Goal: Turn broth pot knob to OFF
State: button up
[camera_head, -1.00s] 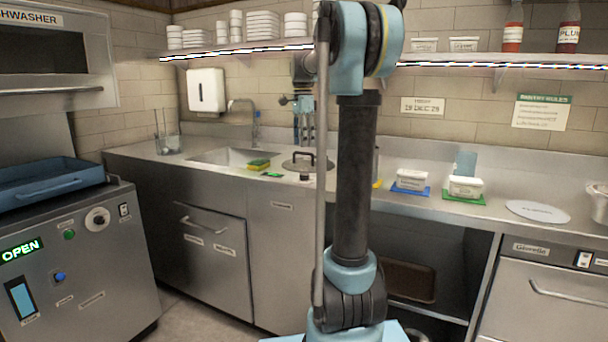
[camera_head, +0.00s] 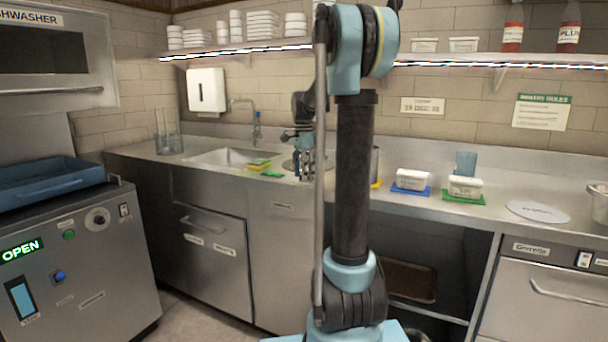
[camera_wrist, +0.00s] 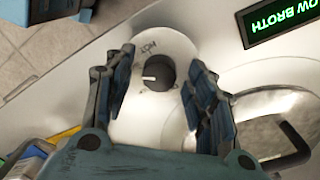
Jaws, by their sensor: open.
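The broth pot knob (camera_wrist: 158,72) shows in the wrist view as a dark round knob with a white pointer, set in a pale plate (camera_wrist: 152,118). The pointer aims left in that view. A mark that seems to read HOT is printed above the knob; other marks are too small to read. My gripper (camera_wrist: 159,58) is open, with one finger on each side of the knob and visible gaps between. In the head view my gripper (camera_head: 305,165) is low over the counter, hiding the knob.
A dark display (camera_wrist: 283,20) with green text ending in "OW BROTH" lies above right of the knob. A metal lid (camera_wrist: 262,105) with a dark handle (camera_wrist: 288,150) is close to the right finger. A yellow and green sponge (camera_head: 258,164) lies near the sink (camera_head: 230,157).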

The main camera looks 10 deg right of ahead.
jog(key=c, duration=1.1)
jog(key=shift+n, duration=0.4)
jog(key=n, duration=0.3)
jog(key=shift+n, duration=0.4)
jog(key=n, duration=1.2)
jog(key=shift+s+n+t, duration=0.1)
jog(key=shift+n+t, duration=0.2)
jog(key=n, duration=0.6)
jog(key=shift+n, duration=0.3)
